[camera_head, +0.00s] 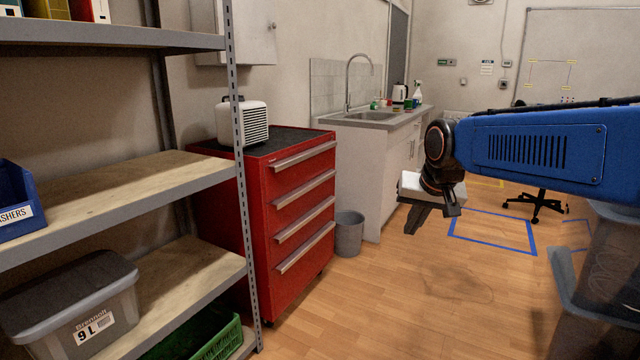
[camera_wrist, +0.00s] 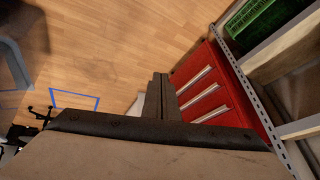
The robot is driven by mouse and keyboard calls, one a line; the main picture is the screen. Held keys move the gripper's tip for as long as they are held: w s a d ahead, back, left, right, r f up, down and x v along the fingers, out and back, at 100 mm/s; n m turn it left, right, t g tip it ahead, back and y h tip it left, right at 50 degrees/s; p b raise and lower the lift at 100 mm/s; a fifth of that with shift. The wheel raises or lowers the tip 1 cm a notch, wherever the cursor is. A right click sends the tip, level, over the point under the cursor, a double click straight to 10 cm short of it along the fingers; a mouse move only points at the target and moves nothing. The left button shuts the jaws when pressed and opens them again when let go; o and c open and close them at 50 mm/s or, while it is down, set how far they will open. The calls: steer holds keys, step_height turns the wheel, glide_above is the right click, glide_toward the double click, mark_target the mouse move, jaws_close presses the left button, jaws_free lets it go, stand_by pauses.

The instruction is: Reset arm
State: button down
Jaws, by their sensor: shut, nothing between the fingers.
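My blue arm reaches in from the right in the head view. My gripper (camera_head: 418,218) hangs at its end over open floor, pointing down, to the right of the red drawer cabinet. In the wrist view my gripper (camera_wrist: 161,78) shows with its two dark fingers together and nothing between them. It touches nothing that I can see.
A red drawer cabinet (camera_head: 262,215) stands left of centre, with a metal shelf (camera_head: 120,195) further left. A grey bin (camera_head: 349,234) and a sink counter (camera_head: 378,122) are behind. Stacked grey bins (camera_head: 600,275) stand at the right. The middle floor (camera_head: 410,300) is clear.

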steer(key=s+d+f, duration=0.2)
steer(key=s+f, duration=0.2)
steer(key=s, duration=0.5)
steer(key=s+d+f+n, duration=0.1)
steer(key=s+d+f, duration=0.2)
steer(key=s, duration=0.6)
steer(key=s+d+f+g, duration=0.1)
steer(key=s+d+f, duration=0.1)
steer(key=s+f, duration=0.4)
steer(key=s, duration=0.4)
steer(key=shift+d+f+n+h, duration=0.25)
steer(key=shift+n+h, duration=0.15)
